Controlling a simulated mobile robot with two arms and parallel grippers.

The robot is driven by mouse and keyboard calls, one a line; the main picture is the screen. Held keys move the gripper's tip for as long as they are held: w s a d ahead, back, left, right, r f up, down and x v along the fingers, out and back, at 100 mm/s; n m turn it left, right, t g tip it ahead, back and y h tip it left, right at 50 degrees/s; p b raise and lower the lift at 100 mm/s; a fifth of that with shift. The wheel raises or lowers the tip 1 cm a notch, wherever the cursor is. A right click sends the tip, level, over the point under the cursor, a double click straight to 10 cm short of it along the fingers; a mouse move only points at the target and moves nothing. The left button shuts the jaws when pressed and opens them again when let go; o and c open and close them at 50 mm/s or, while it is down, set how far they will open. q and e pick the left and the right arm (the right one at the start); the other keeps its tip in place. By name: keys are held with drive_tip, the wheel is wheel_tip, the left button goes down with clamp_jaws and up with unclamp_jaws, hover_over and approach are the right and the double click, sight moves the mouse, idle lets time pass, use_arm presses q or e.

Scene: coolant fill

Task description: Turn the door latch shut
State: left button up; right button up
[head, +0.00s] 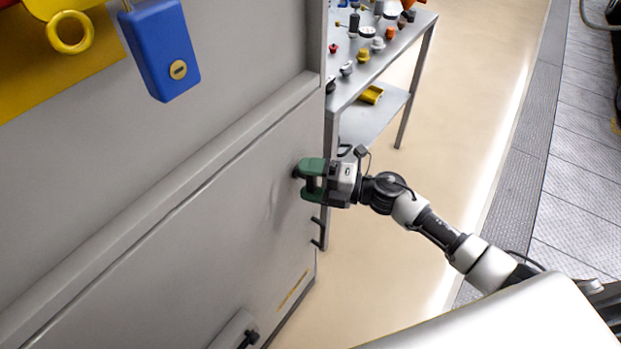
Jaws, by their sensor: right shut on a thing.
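The door (225,215) is a large grey panel on the left of the head view. My right gripper (304,181), with green fingers, is at the door near its right edge. It is shut on a small dark part at the door face, which I take to be the door latch (296,172). The fingers hide most of that part, so its angle cannot be told. My left gripper is not in view.
A blue padlock-like box (166,50) and a yellow ring (70,33) are at the upper left. A metal shelf table (402,55) with several small parts stands behind the door's right edge. The beige floor (455,110) to the right is clear.

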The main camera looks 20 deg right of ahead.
drive_tip(key=o, duration=0.7)
drive_tip(key=shift+o, duration=0.2)
drive_tip(key=b+v, duration=0.2)
drive_tip(key=v, duration=0.8)
drive_tip(key=shift+s+d, duration=0.15)
drive_tip(key=shift+d, duration=0.2)
